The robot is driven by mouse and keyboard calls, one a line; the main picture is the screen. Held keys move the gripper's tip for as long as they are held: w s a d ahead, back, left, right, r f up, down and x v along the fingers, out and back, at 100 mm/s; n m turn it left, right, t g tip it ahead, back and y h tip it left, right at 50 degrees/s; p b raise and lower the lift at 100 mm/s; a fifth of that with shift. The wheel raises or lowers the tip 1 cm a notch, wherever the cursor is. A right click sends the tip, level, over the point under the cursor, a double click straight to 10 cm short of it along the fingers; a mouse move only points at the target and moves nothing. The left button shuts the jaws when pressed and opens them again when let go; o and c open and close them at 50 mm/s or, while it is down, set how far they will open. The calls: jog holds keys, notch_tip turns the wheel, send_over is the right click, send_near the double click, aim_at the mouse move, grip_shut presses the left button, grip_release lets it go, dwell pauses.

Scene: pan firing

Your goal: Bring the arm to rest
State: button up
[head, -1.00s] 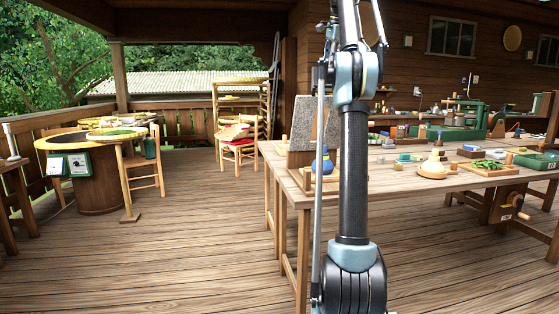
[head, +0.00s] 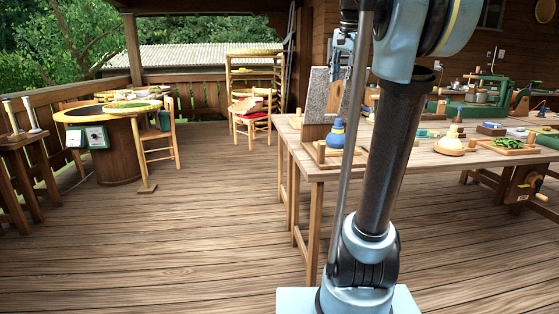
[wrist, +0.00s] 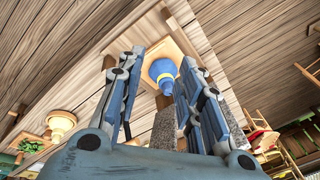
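My arm stands in the middle of the head view, with its elbow bent at the upper right. My gripper (head: 343,50) is small and partly covered by the arm there. In the wrist view my gripper (wrist: 163,58) shows its two fingers well apart with nothing held between them. A blue rounded vessel with a narrow neck (head: 336,136) stands on a small wooden board on the table. It also shows in the wrist view (wrist: 161,70), beyond the gap between the fingers and apart from them.
A grey speckled slab (head: 318,92) stands upright behind the vessel. The wooden table (head: 420,165) carries a yellowish stacked piece (head: 450,143) and a tray with green pieces (head: 508,145). A round barrel table (head: 115,165) and chairs stand at left. The deck floor between is clear.

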jog(key=s+a+f+n, duration=0.1)
jog(key=s+f+n, duration=0.1)
jog(key=s+f, duration=0.8)
jog(key=s+a+f+n, duration=0.1)
jog(key=s+f+n, duration=0.2)
jog(key=s+f, duration=0.7)
jog(key=s+a+f+n+g, duration=0.1)
jog(key=s+f+n, duration=0.2)
jog(key=s+f, duration=0.7)
notch_tip(320, 180, down, 13)
jog(key=shift+s+r, duration=0.1)
jog(key=shift+s, duration=0.2)
jog(key=shift+w+f, duration=0.2)
jog(key=shift+w, duration=0.25)
